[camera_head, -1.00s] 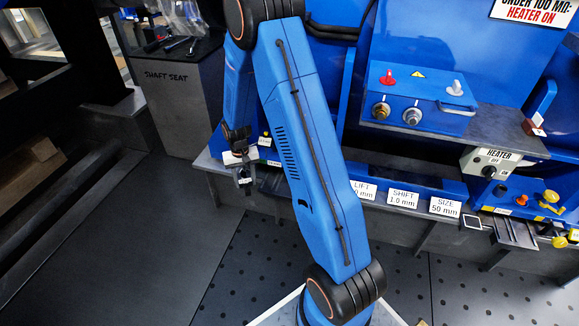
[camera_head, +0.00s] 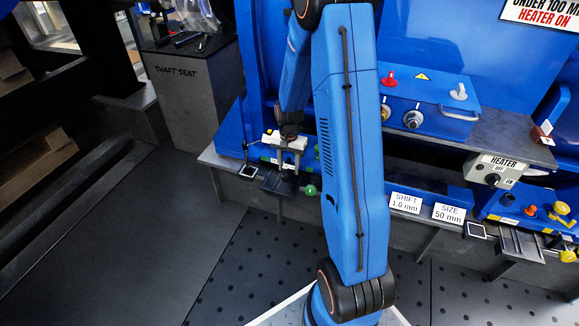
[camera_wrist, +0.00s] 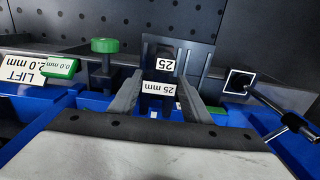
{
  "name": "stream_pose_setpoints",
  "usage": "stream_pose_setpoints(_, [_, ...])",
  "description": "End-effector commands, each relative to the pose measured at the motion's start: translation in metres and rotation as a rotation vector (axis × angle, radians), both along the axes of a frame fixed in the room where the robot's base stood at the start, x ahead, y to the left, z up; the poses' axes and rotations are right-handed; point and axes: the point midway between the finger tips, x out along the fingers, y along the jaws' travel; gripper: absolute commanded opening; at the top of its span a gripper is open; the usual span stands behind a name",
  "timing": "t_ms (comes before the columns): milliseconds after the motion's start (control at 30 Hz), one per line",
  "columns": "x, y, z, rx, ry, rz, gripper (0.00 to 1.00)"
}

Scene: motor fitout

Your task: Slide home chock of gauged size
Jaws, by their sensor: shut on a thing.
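In the wrist view, a dark chock with the white labels "25" and "25 mm" (camera_wrist: 163,66) sits between the fingers of my gripper (camera_wrist: 160,100). My gripper is shut on it. In the head view, my gripper (camera_head: 287,165) is over the front ledge, with the dark chock (camera_head: 279,185) at its tips. I cannot tell whether the chock touches the ledge. A green knob (camera_wrist: 105,46) stands beside the chock; it also shows in the head view (camera_head: 311,190). A "SIZE 50 mm" card (camera_head: 448,212) lies on the ledge at the right.
A green "0.0 mm" tag (camera_wrist: 61,67) and a "LIFT 2.0 mm" card (camera_wrist: 22,72) are on one side in the wrist view. A square frame (camera_wrist: 239,82) and a black rod (camera_wrist: 290,122) are on the other. The heater switch (camera_head: 493,171) is at the right.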

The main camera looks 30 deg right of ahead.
Motion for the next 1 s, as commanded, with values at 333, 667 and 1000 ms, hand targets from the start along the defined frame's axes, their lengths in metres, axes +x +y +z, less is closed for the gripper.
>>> stream_pose_setpoints(333, [-0.001, 0.001, -0.009, 0.0, 0.0, 0.001, 0.02])
stream_pose_setpoints(667, [-0.001, 0.002, -0.034, 0.0, 0.0, 0.001, 0.02])
stream_pose_setpoints(1000, [-0.001, 0.002, -0.056, 0.0, 0.0, 0.001, 0.02])
